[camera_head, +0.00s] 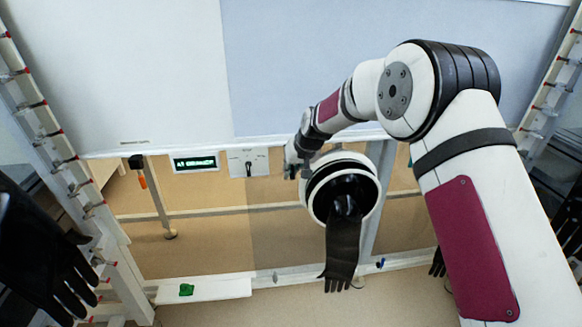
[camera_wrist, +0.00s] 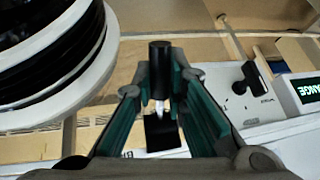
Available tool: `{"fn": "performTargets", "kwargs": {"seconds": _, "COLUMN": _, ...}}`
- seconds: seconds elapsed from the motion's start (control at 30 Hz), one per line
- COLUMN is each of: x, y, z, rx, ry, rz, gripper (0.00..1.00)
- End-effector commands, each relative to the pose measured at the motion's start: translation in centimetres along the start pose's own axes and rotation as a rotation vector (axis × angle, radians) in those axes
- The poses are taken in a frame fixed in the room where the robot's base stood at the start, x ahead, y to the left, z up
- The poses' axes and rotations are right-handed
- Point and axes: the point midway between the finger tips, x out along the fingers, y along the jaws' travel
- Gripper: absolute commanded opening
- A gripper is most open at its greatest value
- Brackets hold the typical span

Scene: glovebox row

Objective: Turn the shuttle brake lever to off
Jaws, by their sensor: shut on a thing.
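My gripper (camera_head: 292,168) reaches the front panel just left of the round glove port. In the wrist view, my gripper (camera_wrist: 160,92) has its two green-padded fingers on either side of a black cylindrical handle (camera_wrist: 159,58) and is shut on it. A short pale stem joins this handle to a black base (camera_wrist: 163,131) on a white plate. The plate's lettering is mostly hidden, so I cannot read its label or the lever's setting. In the head view my gripper hides this lever. A second black lever (camera_head: 249,168) sits on a white plate to the left, also in the wrist view (camera_wrist: 257,76).
A round port (camera_head: 316,203) with a hanging black glove (camera_head: 343,245) is close beside my gripper. A green-lit display (camera_head: 195,163) is left of the levers. A green item (camera_head: 186,289) lies on a white shelf (camera_head: 225,289). Another black glove (camera_head: 45,255) hangs far left.

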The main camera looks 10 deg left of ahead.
Motion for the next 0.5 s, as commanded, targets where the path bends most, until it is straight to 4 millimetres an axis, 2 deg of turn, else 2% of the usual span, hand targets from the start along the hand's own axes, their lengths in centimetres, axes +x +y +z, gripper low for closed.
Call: {"fn": "performTargets", "kwargs": {"seconds": 0.5, "x": -0.15, "y": -0.04, "z": -0.02, "rx": 0.007, "ry": -0.035, "rz": 0.0, "gripper": 0.0}}
